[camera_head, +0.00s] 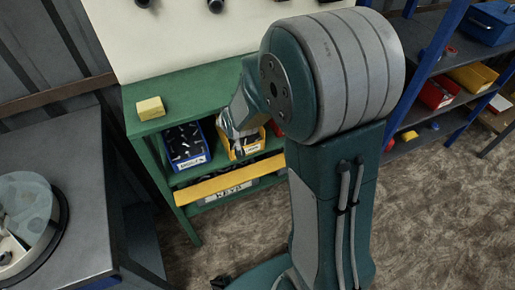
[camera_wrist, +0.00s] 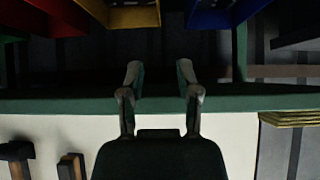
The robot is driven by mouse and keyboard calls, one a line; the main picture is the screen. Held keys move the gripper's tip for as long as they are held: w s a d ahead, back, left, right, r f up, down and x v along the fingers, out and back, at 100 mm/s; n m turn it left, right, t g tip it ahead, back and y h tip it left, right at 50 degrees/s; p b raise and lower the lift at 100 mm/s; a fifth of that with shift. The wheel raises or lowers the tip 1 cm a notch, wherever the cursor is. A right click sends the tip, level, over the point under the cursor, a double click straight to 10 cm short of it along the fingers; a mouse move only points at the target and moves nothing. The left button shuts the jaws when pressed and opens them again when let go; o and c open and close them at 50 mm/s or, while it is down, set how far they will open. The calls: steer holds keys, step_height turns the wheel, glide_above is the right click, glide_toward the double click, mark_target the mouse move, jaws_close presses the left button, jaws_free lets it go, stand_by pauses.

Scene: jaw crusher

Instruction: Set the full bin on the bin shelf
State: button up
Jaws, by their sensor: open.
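A blue bin (camera_head: 184,146) filled with dark pieces sits on the upper level of the green shelf (camera_head: 200,93), at its left. A yellow bin (camera_head: 250,143) with dark contents is to its right. I cannot tell which one is the full bin. My gripper (camera_head: 236,145) is at the yellow bin and partly covers it. In the wrist view, which looks upside down, my gripper (camera_wrist: 158,75) is open with nothing between its fingers. The yellow bin (camera_wrist: 130,13) and blue bin (camera_wrist: 208,13) show beyond its fingertips, with a red bin (camera_wrist: 58,16) at left.
A yellow block (camera_head: 150,108) lies on the green top. A yellow bar (camera_head: 228,181) crosses the shelf front below the bins. A grey bench (camera_head: 85,190) stands at left. A blue rack (camera_head: 437,55) at right holds red and yellow bins. The floor at lower right is clear.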

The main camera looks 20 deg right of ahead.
steer(key=s+r+g, duration=0.2)
steer(key=s+r, duration=0.6)
steer(key=s, duration=0.5)
steer(key=s+r+g, duration=0.1)
steer(key=s+r, duration=0.7)
steer(key=s, duration=0.6)
steer(key=shift+g, duration=0.4)
